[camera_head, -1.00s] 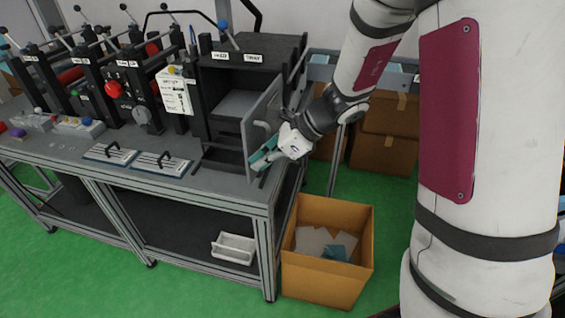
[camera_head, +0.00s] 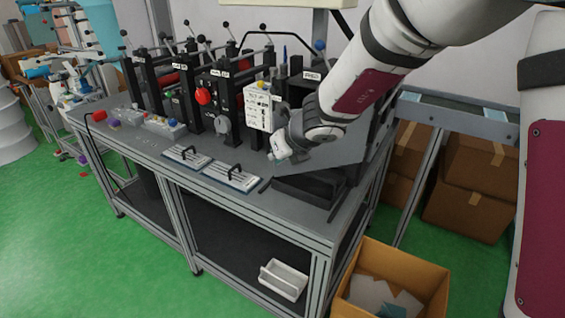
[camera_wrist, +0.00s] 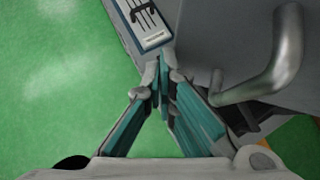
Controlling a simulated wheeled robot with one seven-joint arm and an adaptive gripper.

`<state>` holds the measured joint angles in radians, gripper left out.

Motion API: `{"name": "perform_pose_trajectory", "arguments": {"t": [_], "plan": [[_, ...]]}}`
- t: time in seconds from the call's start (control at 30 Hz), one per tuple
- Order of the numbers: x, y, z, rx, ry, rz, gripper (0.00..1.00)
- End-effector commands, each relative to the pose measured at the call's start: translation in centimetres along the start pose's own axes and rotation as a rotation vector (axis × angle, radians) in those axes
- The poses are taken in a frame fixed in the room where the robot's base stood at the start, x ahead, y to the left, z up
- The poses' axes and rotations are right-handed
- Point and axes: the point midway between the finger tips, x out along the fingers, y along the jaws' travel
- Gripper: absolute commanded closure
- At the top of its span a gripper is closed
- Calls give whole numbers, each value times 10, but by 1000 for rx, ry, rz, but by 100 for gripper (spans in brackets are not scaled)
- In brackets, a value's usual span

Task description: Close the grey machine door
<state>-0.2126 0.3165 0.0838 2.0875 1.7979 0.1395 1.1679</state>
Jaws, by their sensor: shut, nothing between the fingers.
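The grey machine door (camera_head: 352,155) is at the right end of the bench in the head view, partly hidden behind my arm. How far open it stands cannot be told there. In the wrist view, the flat grey door (camera_wrist: 240,45) and its curved metal handle (camera_wrist: 283,60) fill the upper right. My gripper (camera_head: 277,157) is in front of the machine in the head view, above the bench. In the wrist view, my gripper (camera_wrist: 160,80) has its teal-padded fingers together and empty, left of the handle. Contact with the door cannot be told.
Two flat plates with black handles (camera_head: 230,177) lie on the bench left of my gripper. A labelled white panel (camera_head: 258,108) stands close behind it. An open cardboard box (camera_head: 440,275) is on the floor at right. A white bin (camera_head: 283,280) is on the lower shelf.

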Motion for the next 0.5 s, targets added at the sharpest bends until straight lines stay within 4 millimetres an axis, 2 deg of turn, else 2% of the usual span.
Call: {"name": "perform_pose_trajectory", "arguments": {"t": [0.5], "plan": [[18, -2, 18, 89, -1, -90, 100]]}}
